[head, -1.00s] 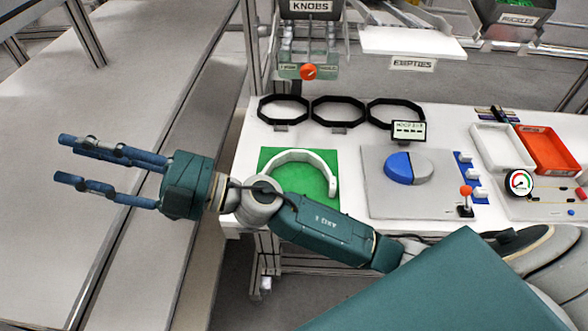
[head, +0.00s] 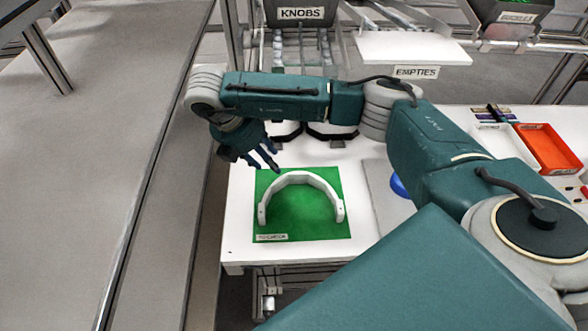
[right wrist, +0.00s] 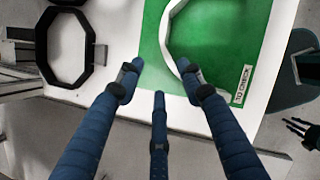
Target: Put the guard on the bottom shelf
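The guard (head: 302,178) is a white C-shaped band lying on the green mat (head: 300,222), its open side toward the near edge of the white table. In the right wrist view, part of the guard (right wrist: 171,38) shows just beyond my fingers, cut off by the top edge. My right gripper (head: 263,162) is above the far left part of the mat, close to the guard's arch. In its wrist view the three blue fingers (right wrist: 157,84) are spread and empty. My left gripper (right wrist: 297,131) shows small at the right edge of the wrist view, fingers apart.
A long grey surface (head: 90,150) runs along the left, with a lower grey ledge (head: 165,210) beside it. Black octagonal rings stand behind the mat; one ring (right wrist: 66,47) shows clearly in the wrist view. An orange tray (head: 550,147) is at the right.

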